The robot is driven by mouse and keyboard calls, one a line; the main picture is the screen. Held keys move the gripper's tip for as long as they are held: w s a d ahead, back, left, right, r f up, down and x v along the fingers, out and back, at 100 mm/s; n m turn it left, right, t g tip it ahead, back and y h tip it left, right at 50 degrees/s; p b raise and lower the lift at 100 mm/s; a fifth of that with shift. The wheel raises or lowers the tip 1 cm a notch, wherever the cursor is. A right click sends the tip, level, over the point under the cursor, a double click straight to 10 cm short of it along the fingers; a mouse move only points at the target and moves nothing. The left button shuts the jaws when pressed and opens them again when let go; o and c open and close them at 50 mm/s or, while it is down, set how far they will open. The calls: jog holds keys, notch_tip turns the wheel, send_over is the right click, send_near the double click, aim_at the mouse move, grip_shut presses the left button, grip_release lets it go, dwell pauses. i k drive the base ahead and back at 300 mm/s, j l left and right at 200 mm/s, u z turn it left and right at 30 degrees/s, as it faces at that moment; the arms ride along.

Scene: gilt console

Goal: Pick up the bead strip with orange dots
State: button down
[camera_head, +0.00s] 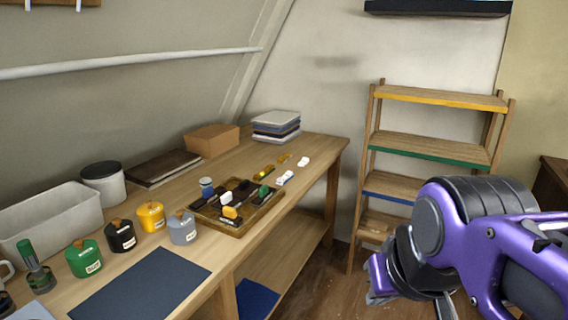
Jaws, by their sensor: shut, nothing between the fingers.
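Several small strips lie on the wooden table beyond the divided tray. One is yellow and dark (263,171), one is yellow-orange (283,159), and two are whitish, a nearer one (285,178) and a farther one (303,161). They are too small for me to tell which one bears orange dots. My gripper (377,296) is at the lower right, shut and empty, in front of the shelf and off the table's right side. It is well apart from the strips and touches none of them.
The divided wooden tray (238,229) holds several small blocks. Lidded pots, including a yellow one (150,216), line the table's near part beside a dark mat (143,287). A box (212,140) and stacked trays (276,124) stand behind. A ladder shelf (430,148) stands right.

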aim_at(304, 161)
jog(key=i+l+u, duration=0.35)
jog(key=i+l, duration=0.4)
jog(key=i, duration=0.2)
jog(key=i+l+u, duration=0.35)
jog(key=i+l, duration=0.5)
jog(key=l, duration=0.2)
